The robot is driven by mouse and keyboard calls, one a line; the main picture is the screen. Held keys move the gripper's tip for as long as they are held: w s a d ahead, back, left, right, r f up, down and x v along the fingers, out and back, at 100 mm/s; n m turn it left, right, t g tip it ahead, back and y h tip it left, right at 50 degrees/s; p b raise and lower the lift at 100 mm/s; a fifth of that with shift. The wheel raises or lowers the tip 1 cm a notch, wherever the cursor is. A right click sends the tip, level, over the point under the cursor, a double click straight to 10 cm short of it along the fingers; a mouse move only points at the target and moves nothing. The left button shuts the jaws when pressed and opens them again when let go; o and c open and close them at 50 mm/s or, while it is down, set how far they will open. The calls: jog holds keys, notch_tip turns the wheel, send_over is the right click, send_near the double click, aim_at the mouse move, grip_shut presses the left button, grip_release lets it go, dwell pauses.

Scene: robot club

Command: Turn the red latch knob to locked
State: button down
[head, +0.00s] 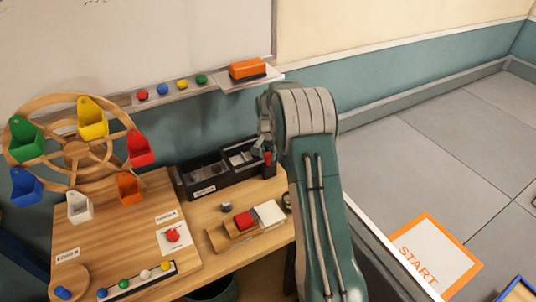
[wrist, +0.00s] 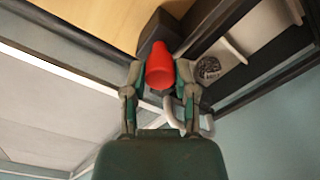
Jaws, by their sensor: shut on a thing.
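A red knob (head: 172,235) sits on a small white plate on the wooden board in the head view, with a small label behind it. My gripper (head: 266,148) is well to the right of that knob, at the right end of the black divided box. In the wrist view my gripper (wrist: 160,72) is shut on a red tapered piece (wrist: 160,62), with a finger on either side. The piece also shows as a small red spot below the gripper in the head view (head: 267,157). A dark block shows behind it. Its lower end is unclear.
The black box (head: 205,189) stands against the wall. A wooden wheel with coloured buckets (head: 76,150) stands at left. A wooden holder with red and white blocks (head: 245,222) lies in front of the box. A ledge (head: 180,92) with coloured buttons runs behind.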

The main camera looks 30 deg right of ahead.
aim_at(267, 154)
jog(key=m, duration=0.5)
jog(key=shift+s+a+f+m, duration=0.2)
jog(key=shift+f+m, duration=0.2)
dwell(0.4)
jog(key=shift+c, duration=2)
grip_release()
jog(key=shift+w, duration=0.1)
jog(key=shift+w+r, duration=0.1)
jog(key=shift+r, duration=0.25)
notch_tip(267, 154, up, 11)
jog(key=shift+r, duration=0.15)
jog(key=shift+r, duration=0.1)
